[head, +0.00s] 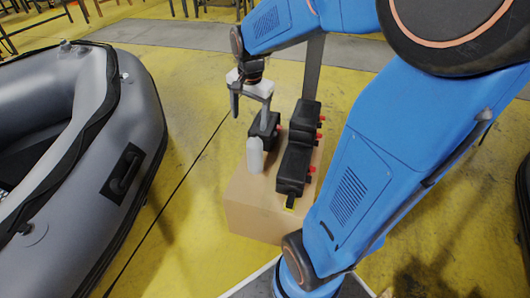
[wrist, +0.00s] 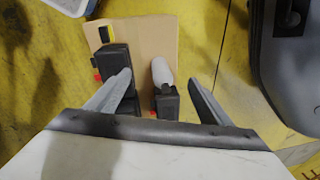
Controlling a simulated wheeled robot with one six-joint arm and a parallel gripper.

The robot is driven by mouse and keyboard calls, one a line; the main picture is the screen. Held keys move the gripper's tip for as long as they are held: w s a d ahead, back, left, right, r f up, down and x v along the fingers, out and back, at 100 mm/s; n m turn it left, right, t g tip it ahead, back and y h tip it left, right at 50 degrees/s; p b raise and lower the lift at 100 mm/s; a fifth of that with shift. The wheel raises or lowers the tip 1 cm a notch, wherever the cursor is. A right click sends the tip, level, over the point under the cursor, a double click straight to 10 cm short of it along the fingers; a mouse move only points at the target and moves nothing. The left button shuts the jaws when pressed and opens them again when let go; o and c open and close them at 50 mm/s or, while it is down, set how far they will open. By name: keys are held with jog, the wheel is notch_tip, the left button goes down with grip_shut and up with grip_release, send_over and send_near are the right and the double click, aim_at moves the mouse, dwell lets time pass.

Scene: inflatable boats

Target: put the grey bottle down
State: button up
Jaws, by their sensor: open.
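The grey bottle (head: 255,157) appears to stand upright on a cardboard box (head: 249,207), near the box's left side and in front of a small black device. In the wrist view the bottle (wrist: 162,72) shows as a pale shape between the lines of the two fingers, its near end beside the small black device. My gripper (head: 250,118) is open and empty, above and behind the bottle in the head view. Its fingers (wrist: 158,75) are spread wide in the wrist view and seem apart from the bottle. No contact shows.
The small black device (head: 264,127) and a longer black device with red knobs (head: 296,156) take up much of the box top. A grey inflatable boat (head: 130,160) lies to the left. The yellow floor (head: 195,150) between boat and box is clear.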

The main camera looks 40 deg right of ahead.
jog(key=s+a+r+n+t, duration=0.1)
jog(key=s+a+n, duration=0.3)
jog(key=s, duration=0.6)
jog(key=s+a+r+n+t, duration=0.2)
jog(key=s+a+n, duration=0.1)
jog(key=s+n, duration=0.5)
jog(key=shift+s+a+r+n, duration=0.3)
jog(key=shift+s+a+n, duration=0.1)
jog(key=shift+s, duration=0.5)
